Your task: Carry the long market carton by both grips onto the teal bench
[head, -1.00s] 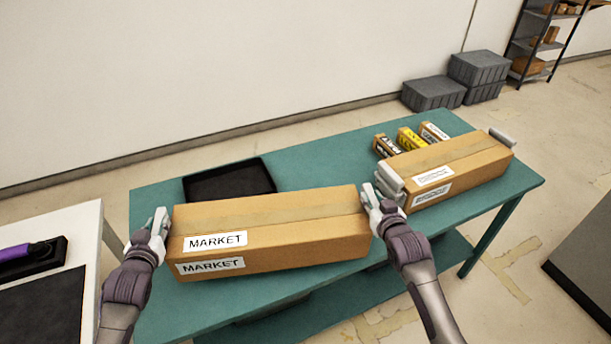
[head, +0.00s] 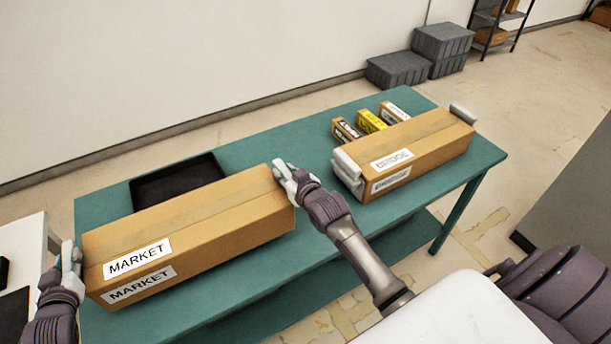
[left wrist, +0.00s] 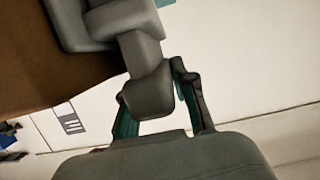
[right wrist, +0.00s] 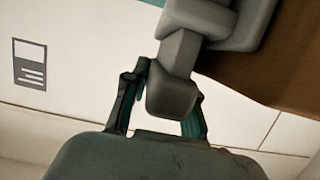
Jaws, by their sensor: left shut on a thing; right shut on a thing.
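The long market carton (head: 200,226) is brown with two white MARKET labels. In the head view it is at the left part of the teal bench (head: 262,144), tilted in the picture. I cannot tell whether it touches the bench top. My left gripper (head: 70,262) is at its left end, shut on the grey grip (left wrist: 146,85) there. My right gripper (head: 284,172) is at its right end, shut on the other grey grip (right wrist: 178,80). Each wrist view shows the grip between the fingers and some brown carton beside it.
A second long carton (head: 420,145) labelled BRIDGE, with grey end grips, sits on the bench's right part. Several small boxes (head: 370,120) stand behind it. A black tray (head: 180,180) lies behind the market carton. A white table (head: 22,235) is at the left.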

